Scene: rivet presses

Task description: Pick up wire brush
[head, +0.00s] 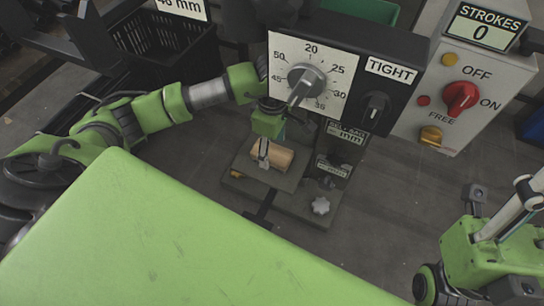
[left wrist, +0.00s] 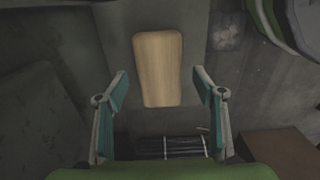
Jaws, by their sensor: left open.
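The wire brush shows as a pale wooden block (head: 273,156) lying on the dark plate of the small press in the head view. In the left wrist view the block (left wrist: 158,68) lies upper middle, its long side running up and down the picture. Any bristles are hidden. My left gripper (head: 264,150) hangs over the block, partly covering it in the head view. In the left wrist view its two teal-padded fingers (left wrist: 161,88) are apart, one on each side of the block's near end. I see no contact. Only parts of my right arm show at bottom right.
The dial panel (head: 310,78) stands close behind and above the block. A control box (head: 462,95) is at the right and a black crate (head: 165,45) at back left. Grey floor lies around the press.

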